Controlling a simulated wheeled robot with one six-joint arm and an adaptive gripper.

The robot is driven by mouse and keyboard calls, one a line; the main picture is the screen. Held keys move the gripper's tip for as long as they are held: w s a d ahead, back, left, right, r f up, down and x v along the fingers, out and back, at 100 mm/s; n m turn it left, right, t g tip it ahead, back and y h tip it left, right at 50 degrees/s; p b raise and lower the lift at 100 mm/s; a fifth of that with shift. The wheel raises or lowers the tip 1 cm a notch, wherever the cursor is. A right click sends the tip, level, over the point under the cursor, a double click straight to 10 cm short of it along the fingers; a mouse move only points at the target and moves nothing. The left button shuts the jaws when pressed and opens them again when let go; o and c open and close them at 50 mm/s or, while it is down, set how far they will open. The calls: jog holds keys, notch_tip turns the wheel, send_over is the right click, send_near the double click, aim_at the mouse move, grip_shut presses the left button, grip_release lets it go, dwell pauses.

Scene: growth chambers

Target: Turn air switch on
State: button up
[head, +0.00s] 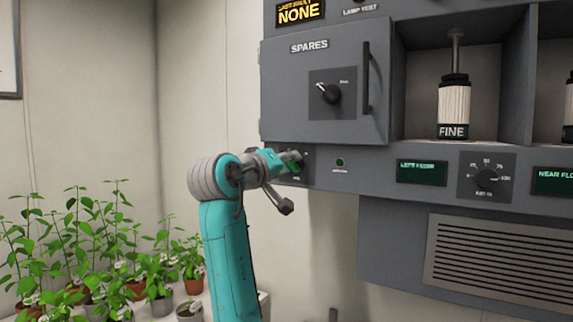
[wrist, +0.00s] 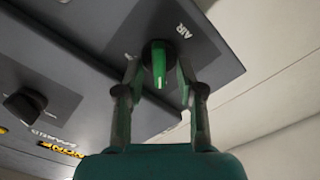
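The air switch (wrist: 158,62) is a green knob on a dark plate marked AIR. In the head view the switch (head: 296,167) is on the lower left of the grey panel, partly hidden by my gripper (head: 284,160). In the wrist view my gripper (wrist: 160,80) has its two fingers on either side of the knob. The fingers are apart, with a gap by the left finger; the right finger is very near the knob or touching it. The knob's pointer ridge lies roughly along the line of my fingers.
A SPARES door (head: 313,92) with a black knob (head: 328,93) and a handle (head: 366,78) is just above. Another dial (head: 487,178) and a green display (head: 422,172) are to the right. Potted plants (head: 100,245) stand at the lower left.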

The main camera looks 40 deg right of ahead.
grip_shut()
jog(key=shift+m, duration=0.3)
jog(key=shift+s+d+m, duration=0.1)
jog(key=shift+s+m, duration=0.05)
jog(key=shift+m, duration=2.7)
jog(key=shift+s+m, duration=0.1)
jog(key=shift+m, duration=2.8)
jog(key=shift+s+d+m, duration=0.1)
jog(key=shift+s+m, duration=0.05)
jog(key=shift+m, duration=2.7)
